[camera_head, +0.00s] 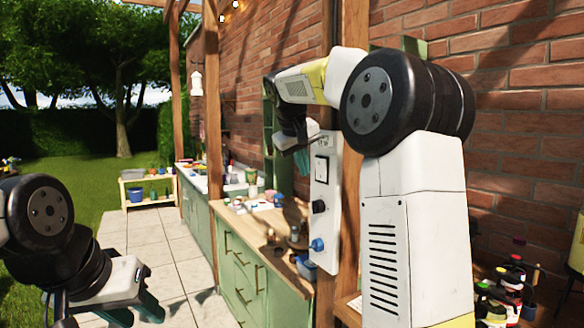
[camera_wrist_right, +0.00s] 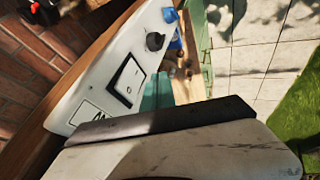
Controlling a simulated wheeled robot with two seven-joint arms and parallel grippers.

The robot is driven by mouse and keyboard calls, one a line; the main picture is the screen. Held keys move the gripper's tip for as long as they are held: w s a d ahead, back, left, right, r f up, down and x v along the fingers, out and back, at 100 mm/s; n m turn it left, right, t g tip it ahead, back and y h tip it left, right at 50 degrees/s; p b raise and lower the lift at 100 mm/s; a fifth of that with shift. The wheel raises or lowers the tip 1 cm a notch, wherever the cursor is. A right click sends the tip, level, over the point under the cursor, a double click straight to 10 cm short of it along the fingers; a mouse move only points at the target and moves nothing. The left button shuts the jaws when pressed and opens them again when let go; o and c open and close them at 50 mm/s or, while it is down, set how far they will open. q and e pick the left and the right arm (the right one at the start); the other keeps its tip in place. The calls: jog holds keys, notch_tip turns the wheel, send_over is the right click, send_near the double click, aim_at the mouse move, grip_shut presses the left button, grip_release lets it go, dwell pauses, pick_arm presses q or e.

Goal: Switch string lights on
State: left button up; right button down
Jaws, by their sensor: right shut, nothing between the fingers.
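A white control panel (camera_head: 327,190) is fixed to a wooden post. It carries a rocker switch (camera_head: 321,169) in a black frame, with a black knob (camera_head: 318,207) and a blue knob (camera_head: 317,244) below. My right gripper (camera_head: 302,158) is shut and empty, close beside the upper part of the panel; contact cannot be told. In the right wrist view the rocker switch (camera_wrist_right: 128,82) lies just left of the teal fingertips (camera_wrist_right: 158,93). My left gripper (camera_head: 138,308) is open and empty at the lower left, far from the panel. String light bulbs (camera_head: 222,18) hang at the top; whether lit is unclear.
A green cabinet with a wooden counter (camera_head: 262,228) holding small items runs behind the panel. Bottles (camera_head: 512,275) stand at the lower right. A brick wall (camera_head: 510,130) is behind my right arm. The paved path (camera_head: 180,262) on the left is clear.

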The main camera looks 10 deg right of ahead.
jog(key=v, duration=0.9)
jog(key=shift+s+a, duration=0.35)
jog(key=shift+a, duration=0.15)
jog(key=shift+r, duration=0.1)
jog(key=s+a+f+m+y, duration=0.1)
jog(key=s+f+y, duration=0.5)
jog(key=s+f, duration=1.7)
jog(key=s+m, duration=0.1)
jog(key=s, duration=0.3)
jog(key=shift+a+f, duration=0.2)
jog(key=shift+f, duration=0.1)
jog(key=shift+s, duration=0.1)
